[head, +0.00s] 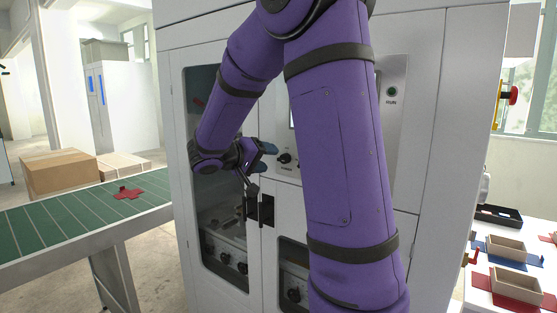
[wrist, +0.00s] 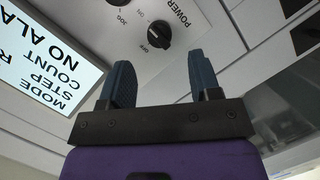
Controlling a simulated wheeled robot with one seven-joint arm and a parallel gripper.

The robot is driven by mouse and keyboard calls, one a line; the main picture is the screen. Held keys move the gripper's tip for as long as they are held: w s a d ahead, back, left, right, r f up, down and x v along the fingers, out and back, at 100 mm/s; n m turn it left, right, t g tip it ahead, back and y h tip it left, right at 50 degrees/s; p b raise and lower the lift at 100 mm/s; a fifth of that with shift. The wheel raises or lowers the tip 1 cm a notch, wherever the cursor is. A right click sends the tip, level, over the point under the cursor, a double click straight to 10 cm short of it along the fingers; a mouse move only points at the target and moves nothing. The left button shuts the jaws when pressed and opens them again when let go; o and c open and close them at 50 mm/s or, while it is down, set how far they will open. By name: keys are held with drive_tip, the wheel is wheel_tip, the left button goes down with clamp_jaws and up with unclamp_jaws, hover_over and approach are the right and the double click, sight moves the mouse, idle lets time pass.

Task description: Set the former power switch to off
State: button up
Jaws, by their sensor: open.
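The power switch (wrist: 159,35) is a black rotary knob on the light panel, marked POWER, with ON and OFF labels beside it in the wrist view. I cannot tell for sure which label it points to. A black knob also shows in the head view (head: 285,158), just right of my gripper. My gripper (wrist: 163,80) is open and empty, its two blue fingers apart and pointing toward the panel. The knob appears beyond the fingertips, between them, with no visible contact. In the head view my gripper (head: 268,157) is partly hidden by my own wrist.
A lit screen (wrist: 45,60) is beside the knob, and another knob marked JOG (wrist: 120,2) is partly cut off. Black door handles (head: 266,209) stick out below my gripper. A green conveyor (head: 80,215) stands left; a table with trays (head: 515,285) stands right.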

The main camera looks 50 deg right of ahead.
sight(279, 159)
drive_tip(key=shift+x, duration=2.55)
drive_tip(key=c, duration=0.9)
